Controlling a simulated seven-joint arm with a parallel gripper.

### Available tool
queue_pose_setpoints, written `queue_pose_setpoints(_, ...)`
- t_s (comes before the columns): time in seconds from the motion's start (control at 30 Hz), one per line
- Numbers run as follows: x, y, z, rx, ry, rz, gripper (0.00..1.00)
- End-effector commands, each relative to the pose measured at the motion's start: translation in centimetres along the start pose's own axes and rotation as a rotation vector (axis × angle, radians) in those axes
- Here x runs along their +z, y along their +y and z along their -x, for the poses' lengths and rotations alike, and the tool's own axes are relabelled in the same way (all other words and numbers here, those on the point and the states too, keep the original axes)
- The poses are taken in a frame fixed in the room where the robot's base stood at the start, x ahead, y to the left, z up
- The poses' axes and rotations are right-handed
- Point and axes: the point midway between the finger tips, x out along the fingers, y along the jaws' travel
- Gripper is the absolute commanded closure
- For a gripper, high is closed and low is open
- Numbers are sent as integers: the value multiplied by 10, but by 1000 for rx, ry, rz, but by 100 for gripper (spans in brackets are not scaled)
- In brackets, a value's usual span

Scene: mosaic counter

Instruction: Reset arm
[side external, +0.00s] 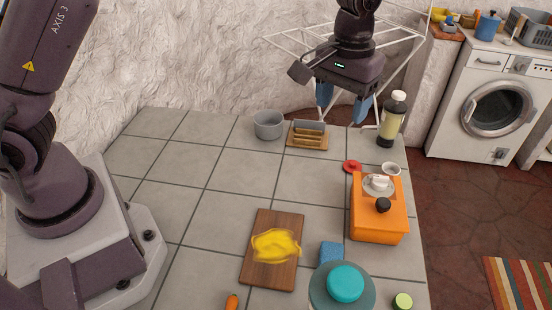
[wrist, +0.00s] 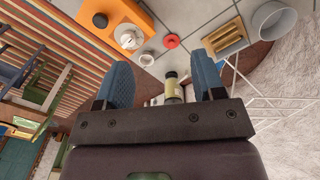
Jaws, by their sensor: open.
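My gripper (side external: 343,103) hangs above the far right part of the tiled counter (side external: 160,178). Its two blue fingers are spread apart with nothing held between them. They also show wide apart in the wrist view (wrist: 166,85). A bottle with a yellowish filling and a pale cap (side external: 391,120) stands upright just right of the gripper. In the wrist view the bottle (wrist: 171,88) appears in the gap between the fingers, farther off and apart from them.
A cutting board (side external: 259,282) bears a yellow cloth-like item (side external: 275,246). The counter's left middle is clear.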

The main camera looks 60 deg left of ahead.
Motion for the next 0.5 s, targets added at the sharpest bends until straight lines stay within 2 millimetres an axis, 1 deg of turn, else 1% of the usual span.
queue_pose_setpoints(0.03, 12, -15, 17, 14, 15, -34, 37)
queue_pose_setpoints(0.1, 30, -33, 34, 29, 36, -89, 37)
queue_pose_setpoints(0.17, 47, -48, 48, 40, 58, -132, 37)
queue_pose_setpoints(0.2, 58, -59, 56, 46, 73, -158, 37)
queue_pose_setpoints(0.27, 76, -73, 67, 53, 99, -196, 37)
queue_pose_setpoints(0.3, 88, -83, 73, 57, 117, -218, 37)
queue_pose_setpoints(0.37, 106, -97, 80, 62, 146, -248, 37)
queue_pose_setpoints(0.4, 119, -106, 84, 63, 166, -265, 37)
queue_pose_setpoints(0.47, 137, -118, 89, 64, 200, -287, 37)
queue_pose_setpoints(0.5, 149, -126, 92, 62, 222, -299, 37)
